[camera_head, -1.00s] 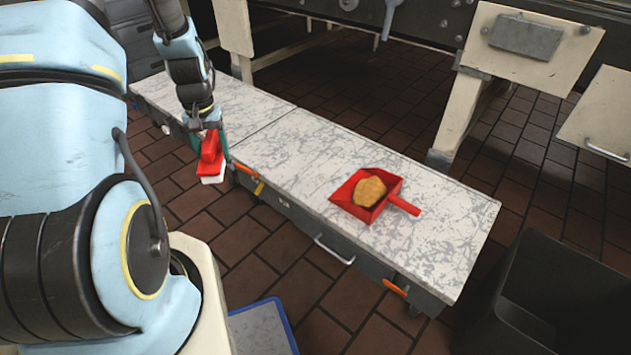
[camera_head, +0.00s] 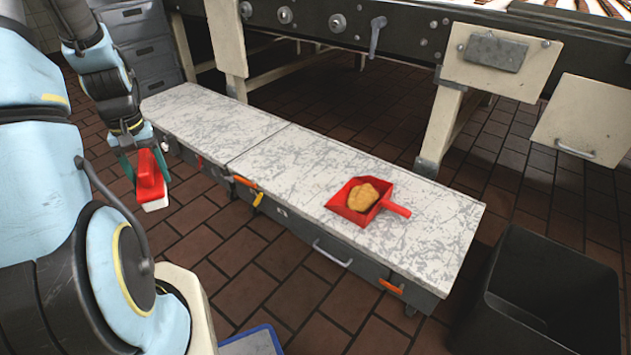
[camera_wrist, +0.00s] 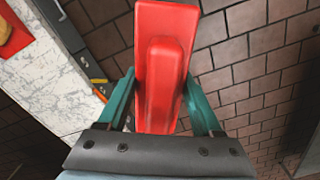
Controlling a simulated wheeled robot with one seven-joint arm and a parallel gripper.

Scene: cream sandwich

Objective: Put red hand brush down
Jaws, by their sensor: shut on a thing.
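The red hand brush (camera_head: 151,180) with pale bristles is in my gripper (camera_head: 140,170) at the left of the head view. My gripper is shut on it and holds it in the air beside the left part of the low bench, over the tiled floor. In the wrist view the brush (camera_wrist: 163,70) lies between the two green fingers of my gripper (camera_wrist: 160,100). A red dustpan (camera_head: 393,208) rests on the bench top (camera_head: 300,160) with a tan, bread-like lump (camera_head: 363,197) in it.
The low bench has a speckled white top, mostly clear left of the dustpan. A dark open bin (camera_head: 540,300) stands at the right. A blue-edged board (camera_head: 255,342) lies at the bottom. A large machine (camera_head: 400,45) on pale legs stands behind the bench.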

